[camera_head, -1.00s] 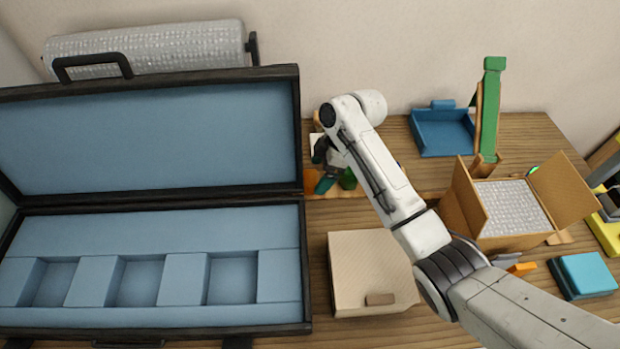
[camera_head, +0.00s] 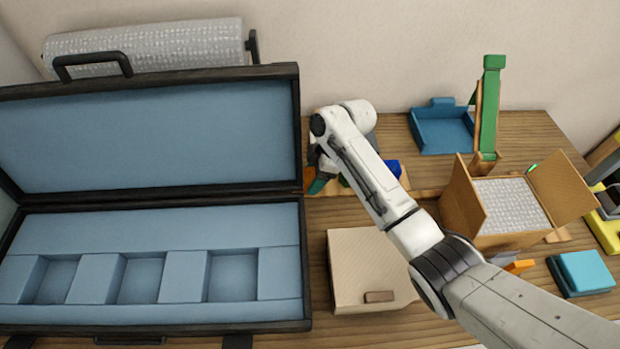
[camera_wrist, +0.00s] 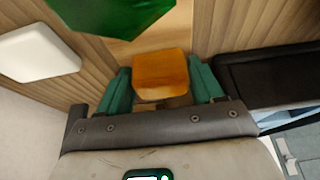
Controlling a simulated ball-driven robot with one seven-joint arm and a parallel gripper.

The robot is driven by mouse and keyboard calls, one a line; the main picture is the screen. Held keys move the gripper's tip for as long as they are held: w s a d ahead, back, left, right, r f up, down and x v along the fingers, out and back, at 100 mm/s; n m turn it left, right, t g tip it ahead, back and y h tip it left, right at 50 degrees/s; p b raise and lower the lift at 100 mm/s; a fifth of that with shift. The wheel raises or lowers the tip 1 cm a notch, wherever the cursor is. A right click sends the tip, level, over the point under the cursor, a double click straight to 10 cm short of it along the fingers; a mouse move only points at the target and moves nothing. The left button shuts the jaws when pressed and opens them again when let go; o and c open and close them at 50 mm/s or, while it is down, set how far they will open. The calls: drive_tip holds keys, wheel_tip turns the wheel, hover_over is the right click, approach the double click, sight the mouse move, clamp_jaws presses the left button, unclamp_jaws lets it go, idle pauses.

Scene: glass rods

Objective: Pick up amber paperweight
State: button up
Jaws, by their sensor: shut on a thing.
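The amber paperweight (camera_wrist: 162,74) is an orange block with rounded edges, seen in the wrist view between the two green fingers of my gripper (camera_wrist: 162,88). The fingers are shut on it from both sides.
The open case (camera_head: 150,327) with blue foam hollows stands close at left. A dark green object (camera_wrist: 105,12) and a white rounded object (camera_wrist: 38,52) lie near my gripper. A blue object (camera_head: 393,168), a beige box (camera_head: 365,265) and an open carton (camera_head: 465,205) stand to the right.

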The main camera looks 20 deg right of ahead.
drive_tip(key=c, duration=0.4)
drive_tip(key=shift+r, duration=0.1)
